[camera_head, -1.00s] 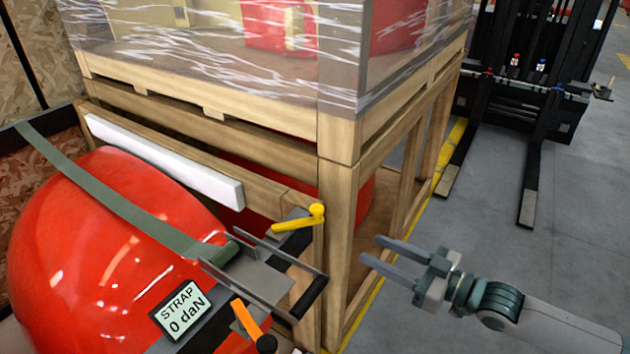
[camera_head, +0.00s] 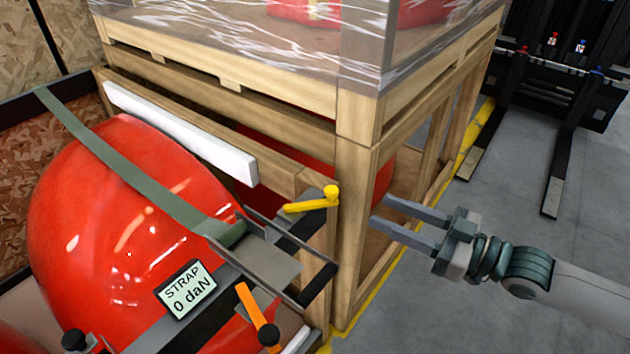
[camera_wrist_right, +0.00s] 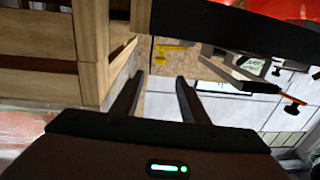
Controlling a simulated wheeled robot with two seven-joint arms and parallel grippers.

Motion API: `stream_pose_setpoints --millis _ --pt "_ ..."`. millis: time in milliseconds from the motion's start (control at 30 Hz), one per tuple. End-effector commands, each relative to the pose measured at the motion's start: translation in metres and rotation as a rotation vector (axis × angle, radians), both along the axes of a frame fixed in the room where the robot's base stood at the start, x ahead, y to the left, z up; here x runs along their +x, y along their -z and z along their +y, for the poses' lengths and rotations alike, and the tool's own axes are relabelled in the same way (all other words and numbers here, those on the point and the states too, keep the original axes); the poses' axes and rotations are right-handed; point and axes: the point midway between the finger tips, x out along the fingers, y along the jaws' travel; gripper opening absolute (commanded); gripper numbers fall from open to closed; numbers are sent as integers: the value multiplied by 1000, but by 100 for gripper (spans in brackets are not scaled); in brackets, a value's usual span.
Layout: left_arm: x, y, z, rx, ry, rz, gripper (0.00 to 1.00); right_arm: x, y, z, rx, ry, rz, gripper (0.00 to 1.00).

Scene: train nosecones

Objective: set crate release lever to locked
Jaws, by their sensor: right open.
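A yellow lever (camera_head: 312,202) sits on a dark bracket at the near corner of the wooden crate (camera_head: 357,180). Its round knob is at the right end, close to the corner post. The yellow lever also shows in the right wrist view (camera_wrist_right: 172,47), beyond my fingers. My right gripper (camera_head: 382,211) is open and empty, to the right of the corner post and apart from the lever. Its two fingers also show in the wrist view (camera_wrist_right: 161,78). An orange lever (camera_head: 252,305) with a black knob is lower down, beside the strap display. My left gripper is out of view.
A red nosecone (camera_head: 130,220) lies at left under a green strap (camera_head: 125,165), with a display (camera_head: 187,290) reading "STRAP 0 daN". A black bar frame (camera_head: 318,285) juts out below the yellow lever. A forklift (camera_head: 560,90) stands at back right. Grey floor at right is clear.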

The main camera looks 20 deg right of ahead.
Motion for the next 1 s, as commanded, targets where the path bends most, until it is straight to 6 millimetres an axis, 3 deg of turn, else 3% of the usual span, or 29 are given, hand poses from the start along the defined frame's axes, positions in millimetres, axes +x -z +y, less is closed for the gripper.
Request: stream_pose_setpoints --millis 567,1000 --pt "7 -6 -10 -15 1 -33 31 31 -2 28 2 2 -2 40" --pt "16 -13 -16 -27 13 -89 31 69 -3 63 3 1 -2 40"
